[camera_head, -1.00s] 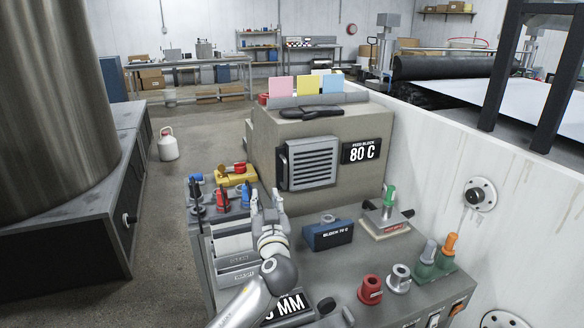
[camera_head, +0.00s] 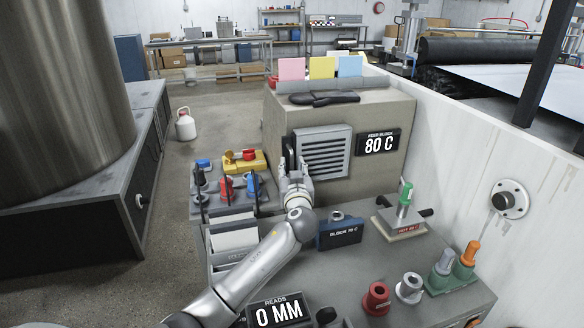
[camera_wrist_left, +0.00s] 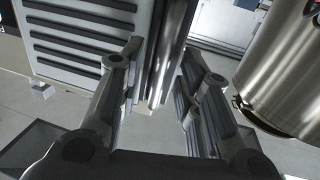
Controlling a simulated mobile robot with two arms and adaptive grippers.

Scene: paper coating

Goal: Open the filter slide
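The louvred grey panel (camera_head: 324,153), which looks like the filter slide, is set in the front of the stone-coloured block (camera_head: 385,178). A dark upright handle (camera_head: 288,152) is at its left edge. My left gripper (camera_head: 291,172) is at the handle, partly covering its lower end. In the left wrist view the fingers (camera_wrist_left: 160,85) are apart, and the louvred panel (camera_wrist_left: 75,45) fills the upper left. A pale upright bar lies beyond and between the fingers; I cannot tell whether they touch it. My right gripper is not in view.
The block carries an "80 C" sign (camera_head: 378,144) right of the panel. Below are a blue "BLOCK 70 C" box (camera_head: 338,234), a green-handled device (camera_head: 405,205), and several red, grey and green fittings.

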